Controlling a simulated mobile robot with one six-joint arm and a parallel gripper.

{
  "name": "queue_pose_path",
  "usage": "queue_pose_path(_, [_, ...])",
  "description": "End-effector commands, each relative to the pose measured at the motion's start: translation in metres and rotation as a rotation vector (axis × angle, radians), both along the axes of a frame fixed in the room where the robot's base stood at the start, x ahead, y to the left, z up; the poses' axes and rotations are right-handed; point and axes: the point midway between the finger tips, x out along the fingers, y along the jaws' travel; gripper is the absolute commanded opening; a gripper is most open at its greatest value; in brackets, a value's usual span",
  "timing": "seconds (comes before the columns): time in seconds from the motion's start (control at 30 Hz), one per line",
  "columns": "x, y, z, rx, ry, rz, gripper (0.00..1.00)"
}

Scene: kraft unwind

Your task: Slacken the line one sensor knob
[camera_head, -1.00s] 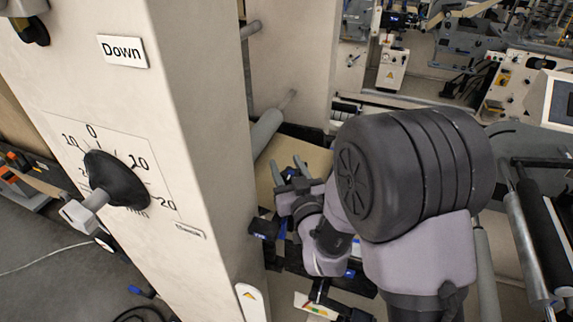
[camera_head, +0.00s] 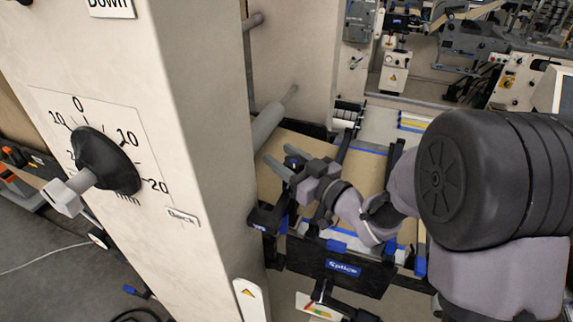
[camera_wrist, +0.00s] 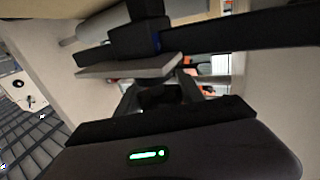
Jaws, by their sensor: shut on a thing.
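My gripper (camera_head: 284,164) is over the blue-and-black splice table (camera_head: 352,268), with its two grey fingers pointing left and away. It is shut on a small dark part, seemingly the sensor knob (camera_head: 295,160), which shows a blue spot between the fingertips. In the wrist view a grey finger (camera_wrist: 130,66) lies close under a black block (camera_wrist: 140,36), beside a long black bar (camera_wrist: 245,31). The knob's own shape and its turn are mostly hidden by the fingers.
A pale machine column (camera_head: 190,130) stands left of the gripper, carrying a black dial knob (camera_head: 105,160) with a millimetre scale. A grey roller (camera_head: 268,124) lies behind the fingers. Black brackets (camera_head: 268,217) stand close by the gripper.

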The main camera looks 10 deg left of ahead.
Motion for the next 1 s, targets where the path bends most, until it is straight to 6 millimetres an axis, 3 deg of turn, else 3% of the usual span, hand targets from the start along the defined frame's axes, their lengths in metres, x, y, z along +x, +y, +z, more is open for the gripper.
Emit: queue_pose_path(1.0, [-0.032,0.005,0.003,-0.004,0.006,0.953,0.04])
